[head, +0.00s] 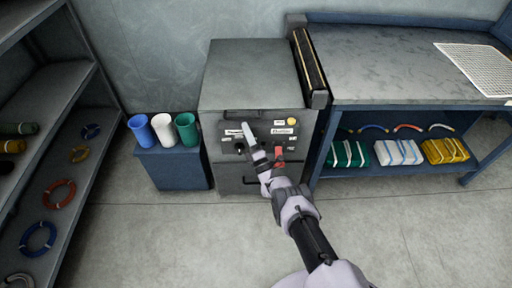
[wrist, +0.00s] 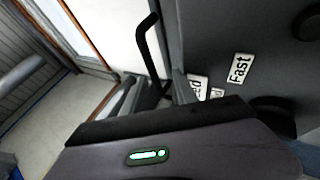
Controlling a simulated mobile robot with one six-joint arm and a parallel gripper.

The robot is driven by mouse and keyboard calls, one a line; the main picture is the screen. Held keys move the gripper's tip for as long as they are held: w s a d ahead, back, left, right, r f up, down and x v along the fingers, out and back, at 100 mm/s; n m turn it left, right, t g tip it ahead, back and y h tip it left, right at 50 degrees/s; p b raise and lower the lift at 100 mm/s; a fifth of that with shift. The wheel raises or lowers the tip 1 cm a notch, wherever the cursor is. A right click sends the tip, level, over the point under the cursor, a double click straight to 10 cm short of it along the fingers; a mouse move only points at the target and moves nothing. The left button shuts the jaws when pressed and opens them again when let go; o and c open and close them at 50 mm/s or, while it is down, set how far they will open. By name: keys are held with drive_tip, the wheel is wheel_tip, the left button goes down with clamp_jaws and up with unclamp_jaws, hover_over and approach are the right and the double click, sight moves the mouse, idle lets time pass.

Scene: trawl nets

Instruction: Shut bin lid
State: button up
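A grey bin-like cabinet (head: 255,75) stands in the middle of the head view. Its flat top looks level and down, but I cannot tell whether it is fully shut. A dark bar handle (head: 242,113) runs along the upper front edge. A bent black handle (wrist: 146,45) shows in the wrist view, just beyond the gripper. My gripper (head: 257,145) is in front of the cabinet's labelled front panel and hides part of it. Its fingers are dark and partly hidden in the wrist view, so their opening is unclear. I see nothing held.
The front panel carries labels, a yellow button (head: 292,121) and a red part (head: 279,154). Blue, white and green cups stand on a blue box (head: 172,170) at left. A workbench (head: 385,65) adjoins at right; a shelf rack (head: 75,130) stands far left. Floor in front is clear.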

drive_tip(key=v, duration=1.3)
drive_tip(key=shift+s+f, duration=0.1)
drive_tip(key=shift+s, duration=0.05)
